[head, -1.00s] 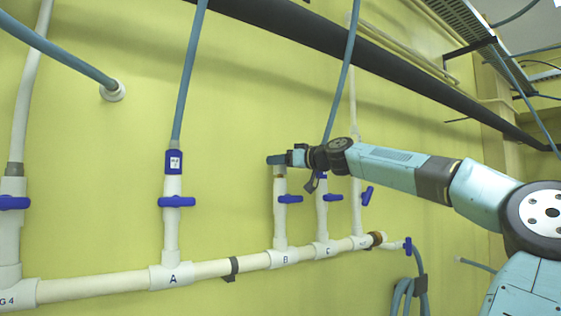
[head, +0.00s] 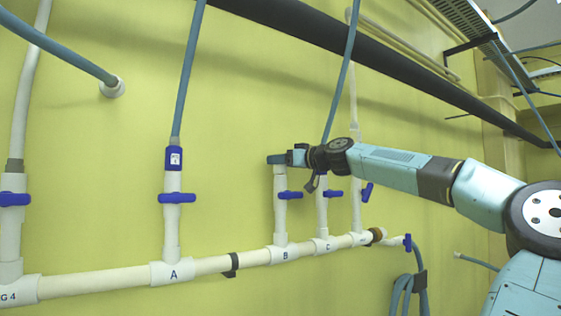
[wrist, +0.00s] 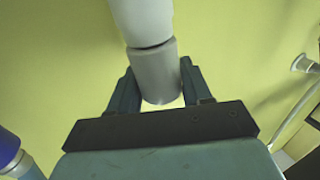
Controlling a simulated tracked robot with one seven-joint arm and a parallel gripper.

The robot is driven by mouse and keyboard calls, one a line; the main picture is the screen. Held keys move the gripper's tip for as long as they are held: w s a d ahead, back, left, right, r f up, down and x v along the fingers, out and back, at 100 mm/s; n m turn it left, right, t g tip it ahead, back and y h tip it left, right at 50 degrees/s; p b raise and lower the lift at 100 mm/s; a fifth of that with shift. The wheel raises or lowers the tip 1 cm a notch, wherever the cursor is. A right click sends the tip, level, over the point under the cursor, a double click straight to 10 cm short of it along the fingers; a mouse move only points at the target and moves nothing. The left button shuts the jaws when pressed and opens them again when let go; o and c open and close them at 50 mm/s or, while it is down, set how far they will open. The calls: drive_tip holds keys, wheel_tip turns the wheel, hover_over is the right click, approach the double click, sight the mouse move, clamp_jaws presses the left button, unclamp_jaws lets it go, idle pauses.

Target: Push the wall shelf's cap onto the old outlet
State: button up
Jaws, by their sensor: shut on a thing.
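A grey cap (wrist: 156,75) sits between the two fingers of my gripper (wrist: 160,88) in the wrist view. My gripper is shut on it. The cap meets the end of a white upright pipe (wrist: 142,20) in line with it, with no gap showing between them. How far it is seated I cannot tell. In the head view my gripper (head: 277,159) is at the top of the upright outlet marked B (head: 280,215), which has a blue valve handle (head: 290,195). The cap is mostly hidden by the fingers there.
Outlet A (head: 171,230) with its blue-grey hose stands to the left. Outlet C (head: 322,215) and another upright stand close on the right, below my arm. A white header pipe (head: 95,283) runs along the yellow wall. A dark pipe (head: 330,45) crosses above.

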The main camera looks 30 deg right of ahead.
drive_tip(key=o, duration=1.1)
drive_tip(key=shift+o, duration=0.2)
drive_tip(key=v, duration=1.3)
drive_tip(key=shift+s+d, duration=0.15)
drive_tip(key=shift+s, duration=0.2)
drive_tip(key=shift+f, duration=0.1)
drive_tip(key=s+a+f+g+h, duration=0.1)
drive_tip(key=s+a+f+g, duration=0.3)
drive_tip(key=a, duration=0.7)
drive_tip(key=s+a+f+g, duration=0.1)
drive_tip(key=s+a+f, duration=0.5)
drive_tip(key=a, duration=0.4)
drive_tip(key=s+a+f+m+g+h, duration=0.1)
drive_tip(key=s+a+f+g, duration=0.1)
drive_tip(key=f, duration=0.6)
drive_tip(key=s+a+f+m+g+h, duration=0.1)
drive_tip(key=a+f, duration=0.3)
drive_tip(key=f, duration=0.4)
drive_tip(key=s+a+f+m+g+h, duration=0.2)
drive_tip(key=s+a+f+g+h, duration=0.1)
drive_tip(key=f, duration=0.6)
drive_tip(key=shift+a, duration=0.5)
